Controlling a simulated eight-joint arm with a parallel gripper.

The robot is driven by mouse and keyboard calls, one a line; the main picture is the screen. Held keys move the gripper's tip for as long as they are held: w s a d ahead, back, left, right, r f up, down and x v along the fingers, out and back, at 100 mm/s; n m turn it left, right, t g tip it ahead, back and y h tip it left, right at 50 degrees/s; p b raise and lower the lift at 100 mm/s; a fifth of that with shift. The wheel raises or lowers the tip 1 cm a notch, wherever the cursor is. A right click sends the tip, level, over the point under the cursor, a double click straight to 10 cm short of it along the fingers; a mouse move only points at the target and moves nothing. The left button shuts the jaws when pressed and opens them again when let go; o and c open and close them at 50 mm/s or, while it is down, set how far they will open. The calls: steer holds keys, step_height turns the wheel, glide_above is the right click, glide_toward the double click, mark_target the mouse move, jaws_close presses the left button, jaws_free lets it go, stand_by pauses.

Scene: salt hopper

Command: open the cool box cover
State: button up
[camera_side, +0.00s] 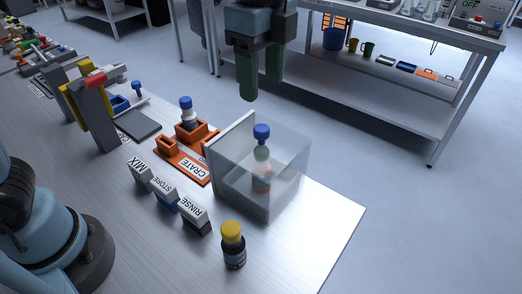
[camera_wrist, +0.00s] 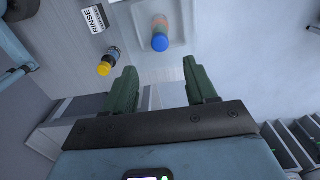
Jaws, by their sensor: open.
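The cool box (camera_side: 283,190) is a translucent box near the table's right end. A pale panel (camera_side: 229,138) stands upright along its left side; I cannot tell for sure whether this is the cover. A blue-capped bottle (camera_side: 262,132) stands inside, its cap clear and its body hazy through the wall. The bottle also shows from above in the wrist view (camera_wrist: 160,38). My gripper (camera_side: 260,90) has green fingers, open and empty, above the box and apart from it. In the wrist view its fingers (camera_wrist: 162,72) are spread wide.
A yellow-capped bottle (camera_side: 232,246) stands in front of the box. MIX, STORE and RINSE blocks (camera_side: 168,198) are left of it. An orange crate (camera_side: 186,152) holding another blue-capped bottle (camera_side: 187,112) sits beside the upright panel. The table's right corner is bare.

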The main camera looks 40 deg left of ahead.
mark_target(262, 127)
step_height(262, 127, down, 9)
steer(key=shift+r, duration=0.1)
stand_by(0.3)
jaws_close()
stand_by(0.4)
